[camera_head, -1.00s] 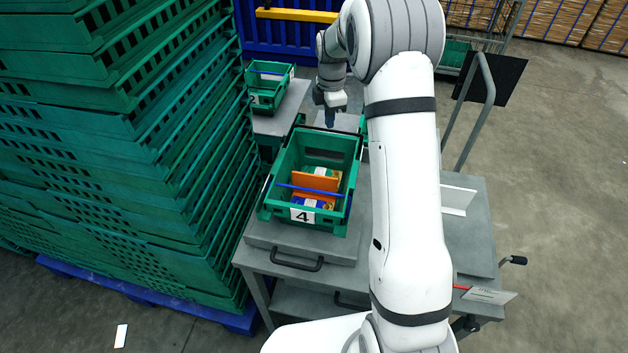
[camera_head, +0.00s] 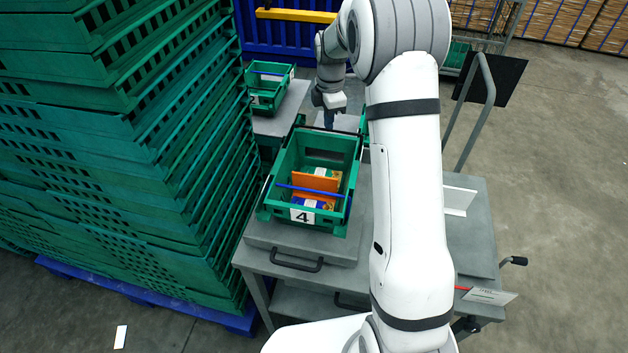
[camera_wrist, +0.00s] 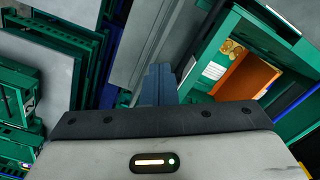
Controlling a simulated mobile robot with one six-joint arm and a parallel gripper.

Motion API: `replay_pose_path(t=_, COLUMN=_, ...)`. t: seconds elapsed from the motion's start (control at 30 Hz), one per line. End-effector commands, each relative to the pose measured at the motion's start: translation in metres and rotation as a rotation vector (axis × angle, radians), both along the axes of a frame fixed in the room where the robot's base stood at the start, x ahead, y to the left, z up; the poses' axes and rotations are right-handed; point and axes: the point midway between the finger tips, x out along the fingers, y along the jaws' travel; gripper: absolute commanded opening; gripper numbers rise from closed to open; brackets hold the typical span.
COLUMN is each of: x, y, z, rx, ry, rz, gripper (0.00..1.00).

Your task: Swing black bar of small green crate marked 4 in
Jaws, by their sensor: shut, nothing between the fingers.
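The small green crate marked 4 (camera_head: 333,218) stands upright on a grey cart. It holds an orange divider (camera_head: 316,182), a few packages and a blue strip across it. A black bar (camera_head: 345,132) shows as a dark line along its far rim; its exact position is hard to tell. My gripper (camera_head: 329,120) is shut and empty, pointing down just beyond the far rim. In the wrist view its fingers (camera_wrist: 157,84) are together, left of the crate (camera_wrist: 211,66). Whether the fingertips touch the bar cannot be told.
Another green crate marked 2 (camera_head: 266,98) stands on a grey surface behind. A tall stack of green crates (camera_head: 120,150) rises close on the left. A cart handle (camera_head: 487,100) stands at the right. Open floor (camera_head: 565,180) lies further right.

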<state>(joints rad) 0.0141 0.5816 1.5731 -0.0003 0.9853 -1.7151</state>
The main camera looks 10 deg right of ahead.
Motion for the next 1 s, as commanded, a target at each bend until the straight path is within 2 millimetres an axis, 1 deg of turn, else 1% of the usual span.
replay_pose_path(t=0.23, x=-0.006, y=0.002, z=0.005, rx=0.001, ry=0.003, rz=0.0, gripper=0.0)
replay_pose_path(t=0.67, x=-0.008, y=0.003, z=0.006, rx=0.001, ry=0.003, rz=0.0, gripper=0.0)
replay_pose_path(t=1.0, x=-0.016, y=0.007, z=0.011, rx=0.001, ry=0.003, rz=0.0, gripper=0.0)
